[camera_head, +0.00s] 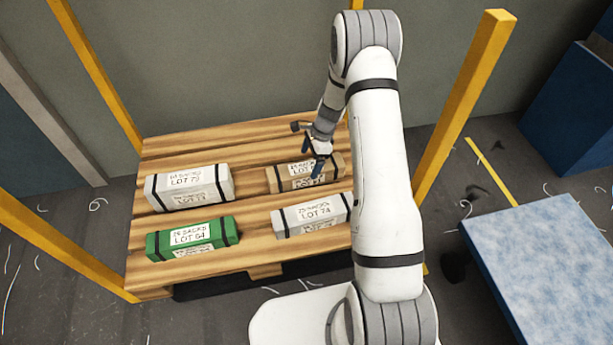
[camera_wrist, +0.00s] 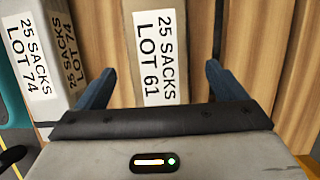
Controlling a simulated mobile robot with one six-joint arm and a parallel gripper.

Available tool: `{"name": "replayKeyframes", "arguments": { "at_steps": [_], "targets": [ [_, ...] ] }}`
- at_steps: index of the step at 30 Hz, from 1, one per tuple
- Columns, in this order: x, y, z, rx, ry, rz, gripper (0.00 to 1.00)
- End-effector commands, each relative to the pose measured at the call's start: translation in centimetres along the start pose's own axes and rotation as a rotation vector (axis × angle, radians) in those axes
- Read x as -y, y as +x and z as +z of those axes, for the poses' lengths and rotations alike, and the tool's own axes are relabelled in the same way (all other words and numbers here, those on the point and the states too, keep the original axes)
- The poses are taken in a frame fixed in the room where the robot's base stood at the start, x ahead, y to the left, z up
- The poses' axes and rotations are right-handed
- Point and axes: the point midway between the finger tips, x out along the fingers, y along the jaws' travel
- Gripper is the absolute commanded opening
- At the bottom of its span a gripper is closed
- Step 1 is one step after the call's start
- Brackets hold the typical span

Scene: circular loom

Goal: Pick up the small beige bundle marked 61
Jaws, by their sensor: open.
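The beige bundle (camera_head: 280,179) lies at the back right of the wooden pallet, with a dark strap showing and a white label. In the wrist view the beige bundle (camera_wrist: 196,60) has a label reading "25 SACKS LOT 61". My gripper (camera_head: 318,160) is over it in the head view and hides part of its label. In the wrist view the two dark fingers of my gripper (camera_wrist: 155,85) are open, one to each side of the bundle, with nothing held. I cannot tell how far down beside it the fingertips reach.
A white bundle marked LOT 74 (camera_head: 284,224) lies close in front. Yellow posts (camera_head: 455,130) stand around the wooden pallet (camera_head: 250,215). A blue-topped block (camera_head: 540,250) stands right.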

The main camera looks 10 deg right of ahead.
Motion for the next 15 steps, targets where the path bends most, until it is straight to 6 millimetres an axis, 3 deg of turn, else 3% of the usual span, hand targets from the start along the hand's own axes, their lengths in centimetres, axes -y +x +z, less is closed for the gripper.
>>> {"name": "replayKeyframes", "arguments": {
  "at_steps": [15],
  "targets": [
    [-0.1, 6.4, 0.1, 0.000, -0.002, 0.001, 0.91]
  ]
}}
